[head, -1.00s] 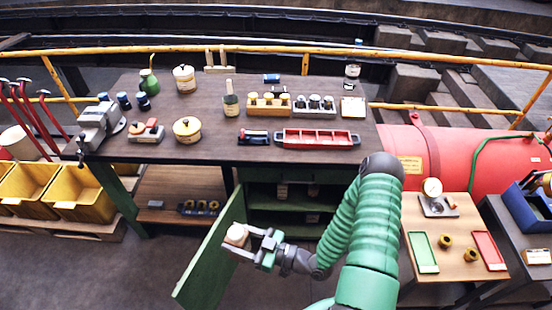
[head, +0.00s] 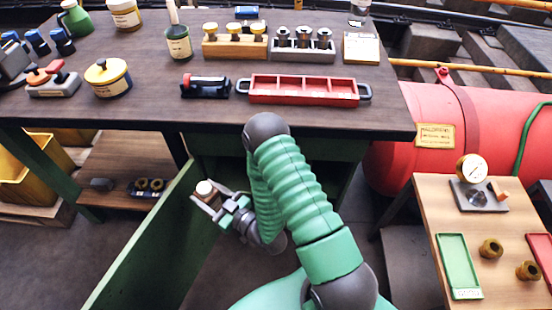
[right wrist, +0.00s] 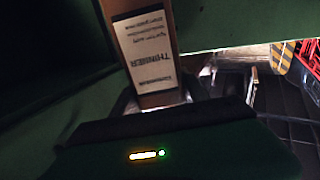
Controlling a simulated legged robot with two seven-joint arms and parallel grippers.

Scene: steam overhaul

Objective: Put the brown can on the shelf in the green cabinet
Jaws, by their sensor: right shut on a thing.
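The brown can (head: 206,192), with a pale cap, is held between the fingers of my right gripper (head: 213,203), just right of the open door. In the right wrist view the can (right wrist: 145,50) shows a white label reading "THINNER". The green cabinet (head: 338,165) is under the dark-topped bench. Its open green door (head: 140,250) stands out toward the lower left. My right arm covers much of the cabinet's opening, and its shelf is hidden in the head view. My left gripper is not in view.
The bench top (head: 300,122) carries a red tray (head: 300,101), jars and tool holders. A lower wooden shelf (head: 140,165) lies left of the door. A small table (head: 420,200) with a gauge and a red tank (head: 390,165) stand at the right.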

